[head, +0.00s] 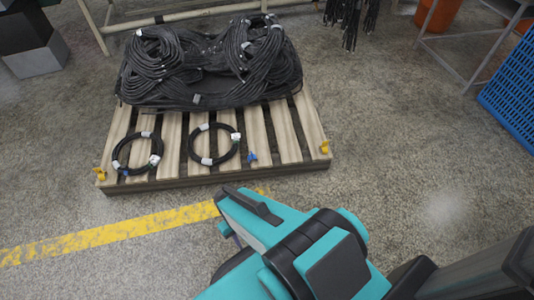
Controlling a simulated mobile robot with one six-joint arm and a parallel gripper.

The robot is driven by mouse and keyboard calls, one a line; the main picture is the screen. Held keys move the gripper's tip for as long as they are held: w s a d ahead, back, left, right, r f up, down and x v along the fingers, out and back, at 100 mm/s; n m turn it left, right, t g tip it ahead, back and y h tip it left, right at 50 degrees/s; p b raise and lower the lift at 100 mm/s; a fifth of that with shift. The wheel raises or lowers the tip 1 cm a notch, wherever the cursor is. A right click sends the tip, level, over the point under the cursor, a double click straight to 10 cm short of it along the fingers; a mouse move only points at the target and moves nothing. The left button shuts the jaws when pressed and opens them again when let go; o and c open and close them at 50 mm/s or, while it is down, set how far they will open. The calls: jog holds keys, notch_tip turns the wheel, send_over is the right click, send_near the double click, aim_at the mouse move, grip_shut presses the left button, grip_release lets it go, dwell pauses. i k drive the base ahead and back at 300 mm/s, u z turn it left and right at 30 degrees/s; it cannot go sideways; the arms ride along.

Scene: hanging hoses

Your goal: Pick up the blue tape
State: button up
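A small blue piece (251,157) lies on the slats of a wooden pallet (172,143), just right of the right black hose coil. It looks like the blue tape, but it is too small to be sure. A second small blue bit (125,172) shows at the bottom of the left coil. My teal and black arm reaches up from the lower right and ends in front of the pallet, below the blue piece in the picture. My gripper's fingers do not show.
Two hose coils, left (117,152) and right (192,145), lie on the pallet's front. A large heap of black hoses (205,65) covers its back. Yellow pieces (325,147) sit at the front corners. A blue grid panel (512,90) stands at right. Floor between is clear.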

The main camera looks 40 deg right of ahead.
aim_at(251, 156)
jog(key=z, duration=0.75)
jog(key=k, duration=0.95)
jog(key=i, duration=0.8)
